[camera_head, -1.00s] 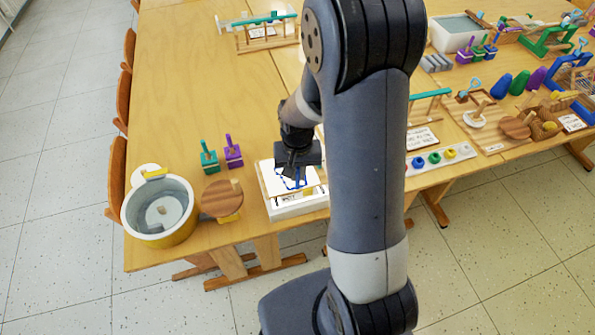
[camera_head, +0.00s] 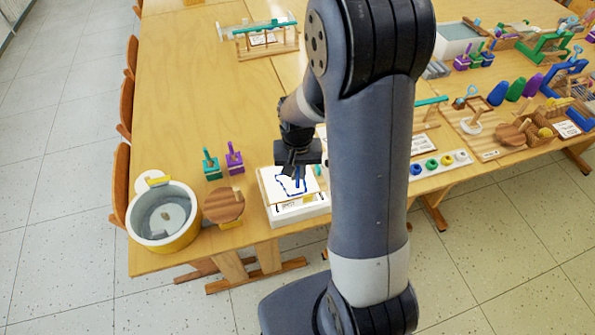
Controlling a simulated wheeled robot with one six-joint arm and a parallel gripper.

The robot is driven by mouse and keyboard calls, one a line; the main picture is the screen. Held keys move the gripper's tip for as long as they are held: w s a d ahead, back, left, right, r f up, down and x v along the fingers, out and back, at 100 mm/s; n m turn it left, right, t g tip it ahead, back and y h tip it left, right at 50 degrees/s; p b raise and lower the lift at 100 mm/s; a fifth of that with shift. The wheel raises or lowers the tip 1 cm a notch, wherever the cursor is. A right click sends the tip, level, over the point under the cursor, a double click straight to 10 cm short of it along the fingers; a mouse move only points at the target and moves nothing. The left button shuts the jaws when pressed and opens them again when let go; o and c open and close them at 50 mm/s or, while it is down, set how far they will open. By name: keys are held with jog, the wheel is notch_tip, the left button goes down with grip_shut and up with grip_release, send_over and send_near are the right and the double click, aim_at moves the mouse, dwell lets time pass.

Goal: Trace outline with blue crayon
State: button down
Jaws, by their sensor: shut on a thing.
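A white sheet (camera_head: 269,183) lies on a white box-like stand (camera_head: 298,215) at the table's front edge. A blue outline (camera_head: 283,191) is drawn on the sheet, with its right part close to my gripper. My gripper (camera_head: 298,170) is above the sheet, pointing down, and is shut on a blue crayon (camera_head: 299,183). Only a short piece of the crayon shows below the jaws, and its tip is at or near the paper; I cannot tell if it touches. My own arm hides what lies to the right of the sheet.
A grey-and-yellow tub (camera_head: 165,217) and a round wooden board (camera_head: 224,205) stand to the left. Teal (camera_head: 211,164) and purple (camera_head: 234,158) handled blocks are behind them. A tray with coloured rings (camera_head: 440,163) is right of my arm. The table's middle left is clear.

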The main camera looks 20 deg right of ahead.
jog(key=shift+a, duration=0.1)
jog(key=shift+a+f+b, duration=0.25)
jog(key=shift+a+b, duration=0.05)
jog(key=shift+a, duration=0.25)
jog(key=shift+a+f+b, duration=0.25)
jog(key=shift+a, duration=0.25)
jog(key=shift+f+b, duration=1.35)
jog(key=shift+f, duration=0.25)
jog(key=shift+r, duration=0.15)
dwell(0.8)
notch_tip(320, 180, up, 4)
jog(key=p, duration=0.2)
jog(key=shift+p, duration=0.4)
